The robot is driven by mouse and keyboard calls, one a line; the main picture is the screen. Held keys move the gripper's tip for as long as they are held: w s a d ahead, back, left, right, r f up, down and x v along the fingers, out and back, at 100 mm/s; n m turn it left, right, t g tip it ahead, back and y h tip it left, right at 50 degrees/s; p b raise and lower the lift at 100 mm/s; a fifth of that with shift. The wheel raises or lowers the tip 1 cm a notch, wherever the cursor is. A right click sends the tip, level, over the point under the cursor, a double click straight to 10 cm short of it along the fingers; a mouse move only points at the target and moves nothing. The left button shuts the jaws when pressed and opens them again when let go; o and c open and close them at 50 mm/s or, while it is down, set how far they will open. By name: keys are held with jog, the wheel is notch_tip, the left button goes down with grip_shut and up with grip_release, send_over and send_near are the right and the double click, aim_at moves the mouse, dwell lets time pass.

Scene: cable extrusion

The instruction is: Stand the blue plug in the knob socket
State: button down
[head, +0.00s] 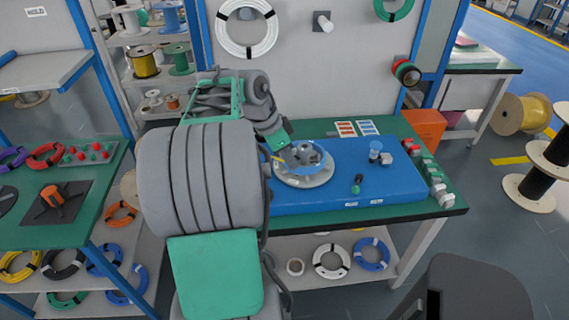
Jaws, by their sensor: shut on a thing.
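My gripper (286,152) is at the left edge of a round grey fixture (303,178) on the blue work mat. My arm hides much of its fingers. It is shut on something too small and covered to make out. A grey hub with dark openings (306,154) stands in the fixture, with a blue rim around it. A small blue cup-like piece (375,146) stands upright on the mat to the right; I cannot tell whether it is the plug. A small dark piece with a green base (357,184) stands nearer the front. I cannot tell which part is the knob socket.
The blue mat (410,185) lies on a green-topped bench (455,205). A grey-white block (386,159) is beside the blue piece. Several red and white parts (437,180) line the right edge. Red and blue label cards (346,129) lie behind. The mat's front right is clear.

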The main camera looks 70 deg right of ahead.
jog(key=p, duration=0.9)
send_over(308, 147)
jog(key=w, duration=0.2)
jog(key=shift+s+a, duration=0.15)
jog(key=shift+s, duration=0.05)
jog(key=shift+f, duration=0.1)
jog(key=shift+f+b, duration=1.85)
jog(key=shift+f, duration=0.1)
jog(key=shift+f+b, duration=0.35)
jog(key=shift+f, duration=0.05)
jog(key=c, duration=1.2)
grip_release()
jog(key=shift+c, duration=0.2)
